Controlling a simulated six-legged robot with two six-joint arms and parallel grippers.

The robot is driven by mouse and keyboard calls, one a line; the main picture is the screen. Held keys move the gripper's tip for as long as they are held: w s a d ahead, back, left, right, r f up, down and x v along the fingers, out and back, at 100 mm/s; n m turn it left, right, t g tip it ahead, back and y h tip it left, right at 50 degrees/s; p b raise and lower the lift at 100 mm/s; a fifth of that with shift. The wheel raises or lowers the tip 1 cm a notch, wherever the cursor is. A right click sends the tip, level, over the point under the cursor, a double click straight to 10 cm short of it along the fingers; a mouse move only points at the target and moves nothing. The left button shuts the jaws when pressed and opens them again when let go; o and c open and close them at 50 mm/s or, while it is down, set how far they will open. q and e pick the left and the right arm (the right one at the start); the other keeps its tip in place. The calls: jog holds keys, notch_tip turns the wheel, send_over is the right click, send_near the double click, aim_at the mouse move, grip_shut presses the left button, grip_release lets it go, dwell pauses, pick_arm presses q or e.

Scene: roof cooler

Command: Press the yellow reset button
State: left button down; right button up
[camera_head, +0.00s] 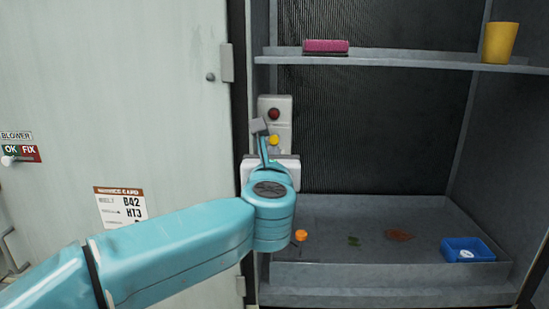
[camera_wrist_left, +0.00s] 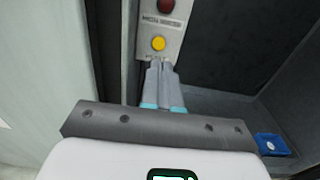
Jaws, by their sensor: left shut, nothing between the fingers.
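The yellow reset button (camera_head: 274,140) sits on a pale control plate (camera_head: 284,117), below a dark red button or lamp (camera_head: 274,114). In the left wrist view the yellow button (camera_wrist_left: 158,44) shows just beyond my left gripper's fingertips, with the red one (camera_wrist_left: 166,7) above it. My left gripper (camera_head: 261,135) is shut and empty, its fingers pointing at the plate just below and left of the button in the head view. In the wrist view the fingertips (camera_wrist_left: 160,62) are just under the button. I cannot tell whether they touch the plate. My right gripper is not in view.
An upper shelf (camera_head: 400,58) holds a pink block (camera_head: 325,46) and a yellow cup (camera_head: 499,43). The lower tray (camera_head: 400,268) holds a blue box (camera_head: 467,250), leaves (camera_head: 399,235) and a small orange item (camera_head: 301,235). A pale door (camera_head: 120,100) stands at left.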

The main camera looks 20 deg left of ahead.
pick_arm(q)
jog(key=b+v, duration=0.1)
jog(key=v, duration=0.3)
jog(key=w+d+f+m+g+h, duration=0.1)
jog(key=d+f+m+g+h, duration=0.15)
jog(key=f+m, duration=1.25)
jog(key=w+d+f+m+g+h, duration=0.1)
jog(key=w+f+m+g+h, duration=0.35)
jog(key=f, duration=1.85)
jog(key=s+f+m+g, duration=0.3)
jog(key=s+f+m, duration=0.7)
jog(key=s+f, duration=0.6)
jog(key=s+d+f+m+g+h, duration=0.1)
jog(key=s+f+m+g, duration=0.2)
jog(key=s, duration=0.5)
jog(key=s+d+f+m+g+h, duration=0.1)
jog(key=s+f+m+g, duration=0.2)
jog(key=s+f+m, duration=0.2)
jog(key=s+f, duration=0.2)
jog(key=s, duration=0.2)
jog(key=shift+d+f+g, duration=0.15)
jog(key=shift+f+g, duration=0.05)
jog(key=shift+g, duration=0.1)
